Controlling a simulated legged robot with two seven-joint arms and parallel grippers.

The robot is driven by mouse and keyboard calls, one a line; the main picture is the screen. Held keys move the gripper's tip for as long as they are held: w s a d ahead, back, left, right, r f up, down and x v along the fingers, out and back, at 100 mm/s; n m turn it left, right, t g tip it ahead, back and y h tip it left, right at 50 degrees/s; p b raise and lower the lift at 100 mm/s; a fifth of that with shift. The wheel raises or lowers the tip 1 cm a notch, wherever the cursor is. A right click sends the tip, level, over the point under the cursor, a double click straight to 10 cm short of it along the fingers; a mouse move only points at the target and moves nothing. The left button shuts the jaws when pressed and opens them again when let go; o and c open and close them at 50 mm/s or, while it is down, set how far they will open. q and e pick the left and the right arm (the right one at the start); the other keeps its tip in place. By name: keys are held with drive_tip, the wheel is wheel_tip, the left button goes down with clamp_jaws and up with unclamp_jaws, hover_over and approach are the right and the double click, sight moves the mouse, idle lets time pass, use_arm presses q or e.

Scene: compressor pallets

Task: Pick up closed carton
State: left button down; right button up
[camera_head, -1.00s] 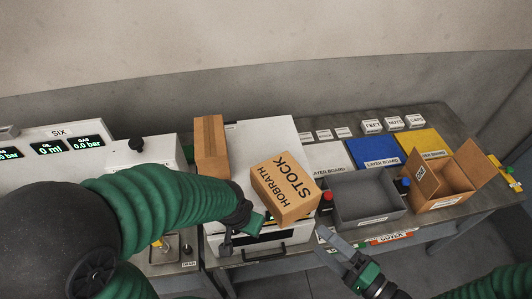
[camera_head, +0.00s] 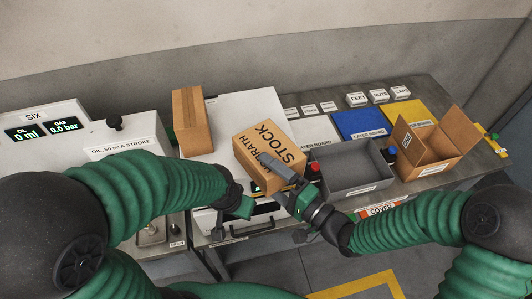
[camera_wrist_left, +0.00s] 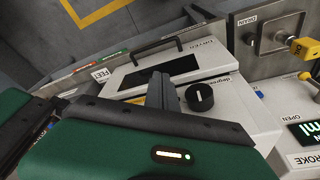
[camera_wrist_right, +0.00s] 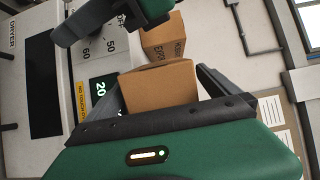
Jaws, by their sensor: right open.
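The closed carton (camera_head: 262,135), brown and printed HOBRATH STOCK, sits on the white dryer's top in the head view. My right gripper (camera_head: 280,172) is open at its front right edge, and one finger overlaps the printed face. In the right wrist view a plain brown carton face (camera_wrist_right: 158,88) fills the space ahead of the jaws; touching cannot be told. My left gripper (camera_head: 236,212) hangs left of the carton, over the dryer's front, apart from it. The left wrist view shows the dryer (camera_wrist_left: 205,92) and no carton; those jaws are unclear.
A taped brown carton (camera_head: 189,118) stands behind left. A grey bin (camera_head: 345,185), an open carton (camera_head: 437,152), a blue layer board (camera_head: 358,123) and a yellow one (camera_head: 412,115) lie to the right. Small labelled white boxes (camera_head: 380,97) line the back.

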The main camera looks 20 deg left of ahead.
drive_tip(key=shift+w+d, duration=0.15)
drive_tip(key=shift+d, duration=0.3)
drive_tip(key=shift+c, duration=0.6)
drive_tip(key=shift+a, duration=0.75)
drive_tip(key=c, duration=0.7)
drive_tip(key=shift+s, duration=0.2)
drive_tip(key=shift+c, duration=1.2)
use_arm(q)
drive_tip(key=shift+d, duration=0.25)
use_arm(e)
drive_tip(key=shift+w+d+f, duration=0.1)
drive_tip(key=shift+w+d, duration=0.05)
drive_tip(key=shift+d, duration=0.05)
drive_tip(key=c, duration=1)
